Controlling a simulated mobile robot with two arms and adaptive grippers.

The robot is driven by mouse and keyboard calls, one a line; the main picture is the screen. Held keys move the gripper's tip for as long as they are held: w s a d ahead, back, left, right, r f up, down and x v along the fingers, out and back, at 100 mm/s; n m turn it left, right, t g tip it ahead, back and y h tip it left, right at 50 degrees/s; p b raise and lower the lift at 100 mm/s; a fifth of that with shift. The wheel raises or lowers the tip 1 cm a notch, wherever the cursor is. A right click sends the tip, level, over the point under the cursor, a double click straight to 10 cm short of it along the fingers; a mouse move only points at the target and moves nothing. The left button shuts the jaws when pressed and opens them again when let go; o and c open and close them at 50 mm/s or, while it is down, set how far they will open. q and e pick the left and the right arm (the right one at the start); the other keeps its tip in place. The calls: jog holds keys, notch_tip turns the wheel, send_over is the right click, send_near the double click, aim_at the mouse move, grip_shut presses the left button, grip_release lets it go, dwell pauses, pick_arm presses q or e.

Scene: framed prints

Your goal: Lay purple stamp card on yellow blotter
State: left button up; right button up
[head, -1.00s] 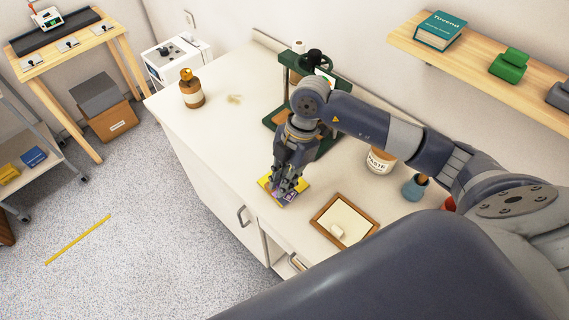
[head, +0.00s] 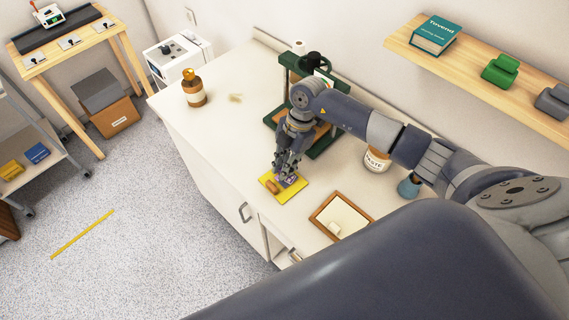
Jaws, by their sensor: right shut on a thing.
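The yellow blotter (head: 289,195) lies on the white counter near its front edge. The purple stamp card (head: 290,180) is at the fingertips of my right gripper (head: 286,175), over the back right part of the blotter. The gripper points down and is shut on the card, whose upper part the fingers hide. I cannot tell whether the card touches the blotter. A small orange-brown object (head: 271,186) sits on the blotter's left part. My left gripper is not in view.
A green press (head: 327,140) stands behind my right gripper. A paste jar (head: 376,159) and a blue pot (head: 409,187) stand to the right. A brown bottle (head: 193,92) stands far left; the counter between is mostly clear.

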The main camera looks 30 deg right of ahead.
jog(key=shift+f, duration=0.15)
jog(key=o, duration=0.8)
jog(key=b+v, duration=0.2)
jog(key=v, duration=1)
jog(key=shift+b, duration=0.3)
